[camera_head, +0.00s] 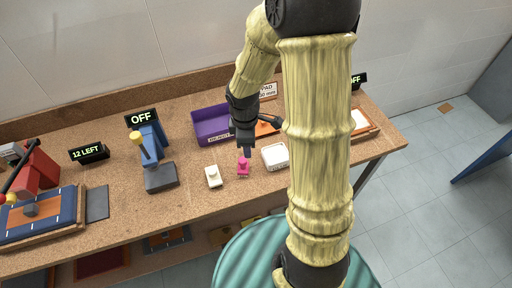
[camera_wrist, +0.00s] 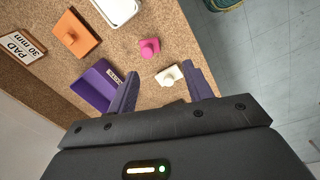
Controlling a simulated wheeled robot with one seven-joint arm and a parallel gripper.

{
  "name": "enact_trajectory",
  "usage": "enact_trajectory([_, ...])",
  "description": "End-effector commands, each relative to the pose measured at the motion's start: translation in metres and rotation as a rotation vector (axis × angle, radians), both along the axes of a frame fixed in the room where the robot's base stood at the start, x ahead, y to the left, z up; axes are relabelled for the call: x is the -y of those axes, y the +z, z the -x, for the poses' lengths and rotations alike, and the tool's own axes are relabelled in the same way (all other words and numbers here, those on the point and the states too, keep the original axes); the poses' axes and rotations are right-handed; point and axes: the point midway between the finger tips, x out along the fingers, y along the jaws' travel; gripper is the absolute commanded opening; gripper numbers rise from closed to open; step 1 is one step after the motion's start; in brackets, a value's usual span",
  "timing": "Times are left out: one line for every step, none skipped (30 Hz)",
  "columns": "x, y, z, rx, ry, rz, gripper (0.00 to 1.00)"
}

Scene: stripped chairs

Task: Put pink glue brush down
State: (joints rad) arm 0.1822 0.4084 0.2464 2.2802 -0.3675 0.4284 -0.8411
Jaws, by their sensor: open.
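The pink glue brush (camera_head: 243,168) stands on the brown speckled bench (camera_head: 120,211), near its front edge. It also shows in the wrist view (camera_wrist: 149,48), beyond my fingertips and apart from them. My gripper (camera_head: 247,151) is open and empty, close above and behind the pink brush in the head view. In the wrist view its two purple fingers (camera_wrist: 161,76) are spread, with a small white block with a knob (camera_wrist: 169,75) showing between them. That white block (camera_head: 213,176) stands left of the pink brush in the head view.
A purple bin (camera_head: 202,133) lies behind the brush. A white tray (camera_head: 274,157) is to its right, an orange block (camera_wrist: 74,33) farther back. A blue press (camera_head: 151,146) with an OFF sign (camera_head: 141,118) stands left. A teal round top (camera_head: 238,262) is in front.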

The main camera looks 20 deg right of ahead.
Motion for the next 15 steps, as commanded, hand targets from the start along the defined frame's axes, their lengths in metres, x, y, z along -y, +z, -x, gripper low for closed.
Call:
enact_trajectory([0.0,0.013,0.01,0.027,-0.127,-0.006,0.51])
enact_trajectory([0.0,0.019,0.016,0.041,-0.212,-0.014,0.51])
enact_trajectory([-0.001,0.027,0.024,0.061,-0.326,-0.027,0.51])
enact_trajectory([-0.001,0.032,0.03,0.076,-0.413,-0.039,0.51])
enact_trajectory([-0.001,0.038,0.036,0.091,-0.5,-0.053,0.51])
enact_trajectory([-0.001,0.045,0.045,0.11,-0.617,-0.074,0.51])
enact_trajectory([-0.002,0.05,0.051,0.123,-0.702,-0.092,0.51])
enact_trajectory([-0.002,0.055,0.056,0.137,-0.786,-0.111,0.51])
enact_trajectory([-0.003,0.06,0.064,0.151,-0.888,-0.136,0.51])
enact_trajectory([-0.003,0.063,0.069,0.158,-0.956,-0.154,0.51])
enact_trajectory([-0.003,0.066,0.073,0.165,-1.017,-0.171,0.51])
enact_trajectory([-0.004,0.068,0.077,0.171,-1.085,-0.191,0.51])
enact_trajectory([-0.004,0.07,0.08,0.174,-1.125,-0.202,0.51])
enact_trajectory([-0.003,0.071,0.082,0.178,-1.157,-0.212,0.51])
enact_trajectory([-0.002,0.072,0.084,0.179,-1.185,-0.22,0.51])
